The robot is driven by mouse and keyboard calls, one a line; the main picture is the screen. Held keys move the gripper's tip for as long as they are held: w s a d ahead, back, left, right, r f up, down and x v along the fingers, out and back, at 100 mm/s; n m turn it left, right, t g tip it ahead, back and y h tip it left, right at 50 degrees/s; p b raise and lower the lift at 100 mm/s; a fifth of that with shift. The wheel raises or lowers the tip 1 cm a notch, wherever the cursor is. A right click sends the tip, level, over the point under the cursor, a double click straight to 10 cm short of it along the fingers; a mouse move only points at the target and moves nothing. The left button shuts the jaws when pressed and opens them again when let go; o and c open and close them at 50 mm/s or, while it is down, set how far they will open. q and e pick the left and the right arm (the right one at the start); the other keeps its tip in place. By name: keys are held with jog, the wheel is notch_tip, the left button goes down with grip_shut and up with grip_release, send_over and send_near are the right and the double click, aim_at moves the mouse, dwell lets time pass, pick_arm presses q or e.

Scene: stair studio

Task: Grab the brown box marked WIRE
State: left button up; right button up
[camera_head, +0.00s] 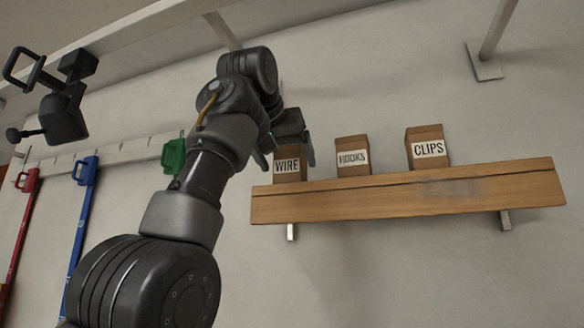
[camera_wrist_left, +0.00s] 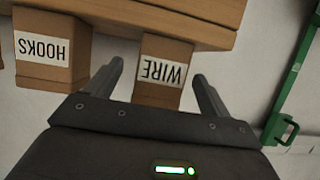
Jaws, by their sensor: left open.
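The brown box marked WIRE (camera_head: 287,167) stands at the left end of a wooden wall shelf in the head view. My left gripper (camera_head: 288,150) is open at this box, its fingers reaching down around its upper part. In the left wrist view the WIRE box (camera_wrist_left: 163,73) appears upside down between the two open fingers (camera_wrist_left: 158,85). Gaps show on both sides, so I see no firm contact. The gripper hides the top of the box in the head view. My right gripper is not in view.
On the wooden shelf (camera_head: 400,191), a HOOKS box (camera_head: 352,157) stands right of the WIRE box and a CLIPS box (camera_head: 427,147) further right. Green (camera_head: 173,156), blue (camera_head: 84,171) and red (camera_head: 28,181) tools hang from a rail at the left. A dark clamp-like object (camera_head: 62,115) is at upper left.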

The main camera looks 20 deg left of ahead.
aim_at(287, 165)
pick_arm(q)
jog(key=shift+w+f, duration=0.15)
jog(key=shift+w, duration=0.3)
jog(key=p+x, duration=0.2)
jog(key=x, duration=0.1)
jog(key=shift+w+a+f, duration=0.15)
jog(key=shift+w+f, duration=0.1)
jog(key=shift+w, duration=0.1)
jog(key=shift+w+f, duration=0.15)
jog(key=shift+w, duration=0.2)
jog(key=shift+s, duration=0.35)
jog(key=shift+c, duration=0.5)
jog(key=shift+s, duration=0.15)
jog(key=shift+c, duration=1.3)
jog(key=shift+w, duration=0.2)
jog(key=c, duration=0.8)
